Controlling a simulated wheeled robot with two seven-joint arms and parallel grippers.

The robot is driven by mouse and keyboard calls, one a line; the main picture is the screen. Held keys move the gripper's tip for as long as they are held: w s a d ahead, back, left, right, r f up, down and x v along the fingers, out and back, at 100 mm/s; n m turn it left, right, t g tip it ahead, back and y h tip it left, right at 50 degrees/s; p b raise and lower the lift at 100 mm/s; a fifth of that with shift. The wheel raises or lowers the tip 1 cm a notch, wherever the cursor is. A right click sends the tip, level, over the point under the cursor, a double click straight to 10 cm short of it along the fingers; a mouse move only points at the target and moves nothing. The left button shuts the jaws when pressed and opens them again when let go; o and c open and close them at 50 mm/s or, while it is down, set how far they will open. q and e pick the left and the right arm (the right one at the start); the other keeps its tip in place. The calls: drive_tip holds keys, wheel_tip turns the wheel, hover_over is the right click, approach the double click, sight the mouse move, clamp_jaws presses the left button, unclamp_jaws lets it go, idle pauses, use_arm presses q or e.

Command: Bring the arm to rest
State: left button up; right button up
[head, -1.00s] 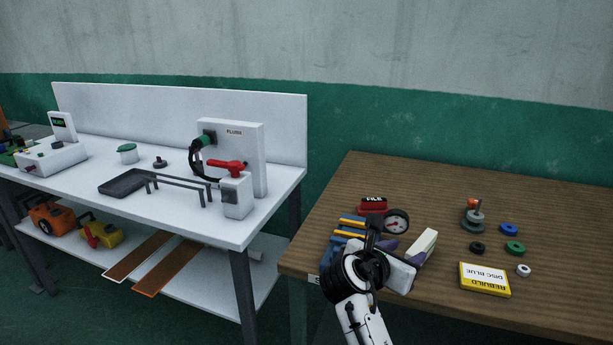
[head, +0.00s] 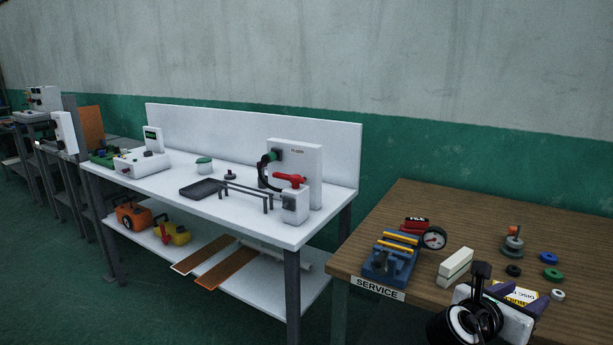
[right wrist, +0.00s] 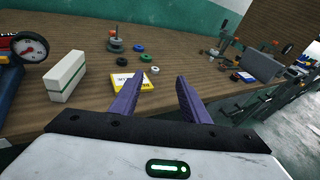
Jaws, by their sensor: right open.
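My right gripper (head: 512,296) is at the lower right of the head view, in front of the service table's near edge and partly over the yellow booklet. In the right wrist view its two purple fingers (right wrist: 158,102) are spread apart with nothing between them. The left gripper is in neither view.
The wooden service table (head: 470,220) holds a blue fixture (head: 388,262), a gauge (head: 434,238), a white-green block (head: 455,266), a yellow booklet (right wrist: 131,81) and several coloured rings. A white bench (head: 240,215) stands to the left. Green floor (head: 60,290) lies clear at front left.

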drive_tip(key=s+d+r+g+h, duration=0.1)
drive_tip(key=s+d+r+h, duration=0.2)
drive_tip(key=d+r, duration=0.5)
drive_tip(key=s+d+r+g+h, duration=0.1)
drive_tip(key=s+d+r+h, duration=0.2)
drive_tip(key=d+r, duration=0.55)
drive_tip(key=s+a+f+m+t+y, duration=0.15)
drive_tip(key=a+f+y, duration=0.25)
drive_tip(key=f, duration=0.8)
drive_tip(key=s+a+f+m+t+y, duration=0.1)
drive_tip(key=a+f+m+t+y, duration=0.2)
drive_tip(key=f, duration=0.8)
drive_tip(key=s+a+f+m+t+y, duration=0.1)
drive_tip(key=a+f+y, duration=0.4)
drive_tip(key=f, duration=0.7)
drive_tip(key=s+a+f+m+g+y, duration=0.2)
drive_tip(key=s+a+f+m+y, duration=0.4)
drive_tip(key=s+a, duration=0.35)
drive_tip(key=s+a+f+m+g+y, duration=0.1)
drive_tip(key=s+a+f+m+y, duration=0.2)
drive_tip(key=s+a+f+m, duration=0.65)
drive_tip(key=a+r+m+y, duration=0.1)
drive_tip(key=a+r+m, duration=0.1)
drive_tip(key=a, duration=0.7)
drive_tip(key=shift+s+a, duration=0.35)
drive_tip(key=shift+a, duration=0.05)
drive_tip(key=shift+r+t, duration=0.1)
drive_tip(key=shift+t, duration=0.15)
